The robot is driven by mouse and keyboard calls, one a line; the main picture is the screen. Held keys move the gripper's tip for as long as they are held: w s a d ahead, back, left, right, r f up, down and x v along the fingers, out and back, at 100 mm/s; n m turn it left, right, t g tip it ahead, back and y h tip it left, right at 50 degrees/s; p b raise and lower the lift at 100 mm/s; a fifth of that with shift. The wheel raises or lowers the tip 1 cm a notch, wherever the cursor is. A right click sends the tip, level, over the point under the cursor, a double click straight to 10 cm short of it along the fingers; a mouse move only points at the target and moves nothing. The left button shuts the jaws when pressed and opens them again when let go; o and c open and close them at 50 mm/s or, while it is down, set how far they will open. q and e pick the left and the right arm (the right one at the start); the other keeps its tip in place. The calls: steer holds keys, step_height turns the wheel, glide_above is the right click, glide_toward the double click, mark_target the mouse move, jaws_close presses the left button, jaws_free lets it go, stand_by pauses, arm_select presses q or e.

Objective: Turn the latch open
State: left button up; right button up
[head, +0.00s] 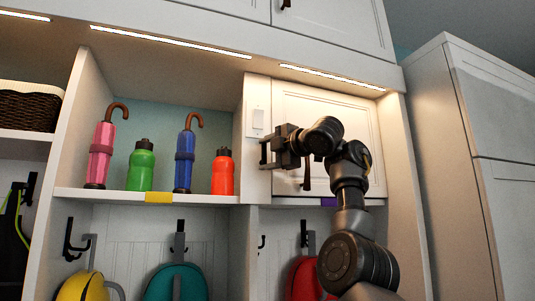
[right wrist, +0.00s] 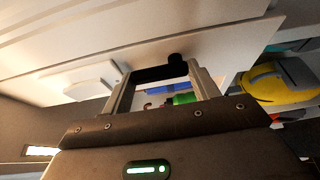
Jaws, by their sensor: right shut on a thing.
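My right gripper (head: 268,151) reaches in from the right to the left edge of a white cabinet door (head: 335,125) in the head view. In the right wrist view, its two fingers (right wrist: 160,76) stand apart and are shut on a dark latch (right wrist: 152,74), a bar with a round knob at one end. In the head view the latch is mostly hidden by the gripper, so I cannot tell its exact angle. The door looks closed, with a dark handle (head: 306,176) low on it. My left gripper is not in view.
A white switch-like plate (head: 258,119) sits just above my gripper. The open shelf to the left holds a pink umbrella (head: 101,153), a green bottle (head: 141,168), a blue umbrella (head: 184,160) and an orange bottle (head: 222,174). Bags hang on hooks below. A tall white cabinet (head: 490,150) stands right.

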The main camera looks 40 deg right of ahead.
steer(key=shift+f, duration=0.1)
steer(key=o, duration=1)
